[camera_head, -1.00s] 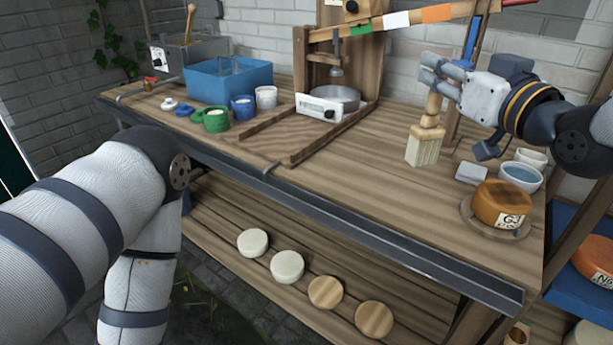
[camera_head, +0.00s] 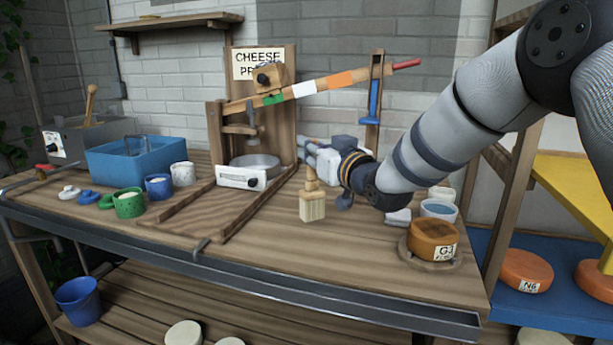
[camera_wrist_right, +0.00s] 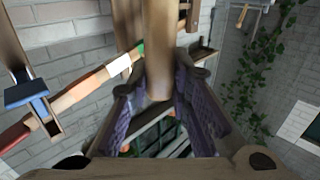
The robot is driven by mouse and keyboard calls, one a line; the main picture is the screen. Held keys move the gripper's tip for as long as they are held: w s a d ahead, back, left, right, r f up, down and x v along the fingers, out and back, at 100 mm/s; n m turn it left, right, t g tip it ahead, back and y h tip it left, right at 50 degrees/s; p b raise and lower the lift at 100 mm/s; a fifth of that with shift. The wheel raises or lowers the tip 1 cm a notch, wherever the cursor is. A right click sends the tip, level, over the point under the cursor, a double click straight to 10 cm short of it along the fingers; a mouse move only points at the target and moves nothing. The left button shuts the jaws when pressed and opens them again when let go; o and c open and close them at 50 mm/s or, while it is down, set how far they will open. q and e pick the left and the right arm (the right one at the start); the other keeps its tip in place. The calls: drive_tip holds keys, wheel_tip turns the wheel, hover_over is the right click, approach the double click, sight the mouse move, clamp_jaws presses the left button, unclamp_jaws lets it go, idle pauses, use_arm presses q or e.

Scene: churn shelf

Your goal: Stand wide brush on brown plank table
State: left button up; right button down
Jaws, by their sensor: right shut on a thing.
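The wide brush (camera_head: 312,204) has a wooden handle and pale bristles. It is upright, bristles down, over the middle-right of the brown plank table (camera_head: 290,250). I cannot tell whether the bristles touch the planks. My right gripper (camera_head: 311,160) comes in from the right and is shut on the upper handle. In the right wrist view the handle (camera_wrist_right: 158,50) stands between the two purple-padded fingers (camera_wrist_right: 160,105). My left gripper is not in view.
The cheese press (camera_head: 250,165) stands behind and left of the brush. An orange cheese (camera_head: 432,238) and a bowl (camera_head: 438,209) sit to the right. A blue basin (camera_head: 137,160) and several small pots are at the left. The table's front middle is clear.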

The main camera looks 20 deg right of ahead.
sight(310, 168)
drive_tip(key=shift+w+f, duration=0.6)
drive_tip(key=shift+f, duration=0.05)
drive_tip(key=f, duration=0.3)
drive_tip(key=shift+w+f, duration=0.15)
drive_tip(key=shift+w, duration=0.05)
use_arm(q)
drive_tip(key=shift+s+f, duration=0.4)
use_arm(e)
drive_tip(key=c, duration=1.5)
unclamp_jaws()
drive_tip(key=shift+o, duration=0.2)
